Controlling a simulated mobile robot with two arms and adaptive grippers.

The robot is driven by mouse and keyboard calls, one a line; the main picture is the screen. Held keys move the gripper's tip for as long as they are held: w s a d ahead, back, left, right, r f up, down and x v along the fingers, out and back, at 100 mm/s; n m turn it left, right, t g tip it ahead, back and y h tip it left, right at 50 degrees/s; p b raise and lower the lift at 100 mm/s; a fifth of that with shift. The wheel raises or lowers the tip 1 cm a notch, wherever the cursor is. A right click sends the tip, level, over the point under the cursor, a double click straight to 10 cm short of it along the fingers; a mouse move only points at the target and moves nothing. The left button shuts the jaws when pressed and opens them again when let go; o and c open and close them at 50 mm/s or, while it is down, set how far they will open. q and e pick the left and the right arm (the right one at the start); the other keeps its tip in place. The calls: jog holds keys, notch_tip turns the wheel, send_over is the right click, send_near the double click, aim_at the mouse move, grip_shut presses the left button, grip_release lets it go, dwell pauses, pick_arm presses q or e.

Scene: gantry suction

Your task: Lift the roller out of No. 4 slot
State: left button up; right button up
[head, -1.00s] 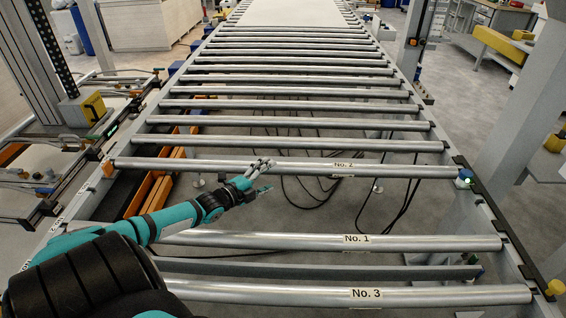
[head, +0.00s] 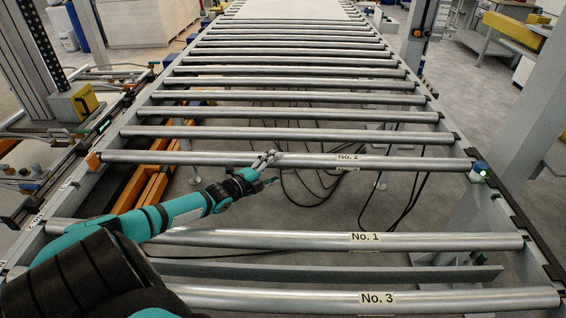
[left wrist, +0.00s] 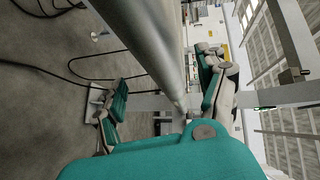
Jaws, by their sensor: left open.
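A grey metal roller labelled No. 2 (head: 415,163) lies level across the conveyor frame, its ends at the side rails. The rollers labelled No. 1 (head: 440,241) and No. 3 (head: 460,301) lie nearer to me. In the left wrist view the roller (left wrist: 145,45) passes between the two spread fingers (left wrist: 162,98), with no clear grip. My right gripper is not in view.
A grey crossbar (head: 330,270) lies between the No. 1 and No. 3 rollers. A wide gap separates No. 1 from No. 2. Several more rollers run back to a pale board (head: 290,10). Black cables hang below.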

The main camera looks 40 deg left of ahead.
aim_at(278, 164)
pick_arm(q)
jog(key=shift+w+f+b, duration=0.15)
jog(key=shift+w+b, duration=0.3)
jog(key=shift+w, duration=1.7)
grip_shut()
jog(key=shift+w+r, duration=0.1)
jog(key=shift+r, duration=0.15)
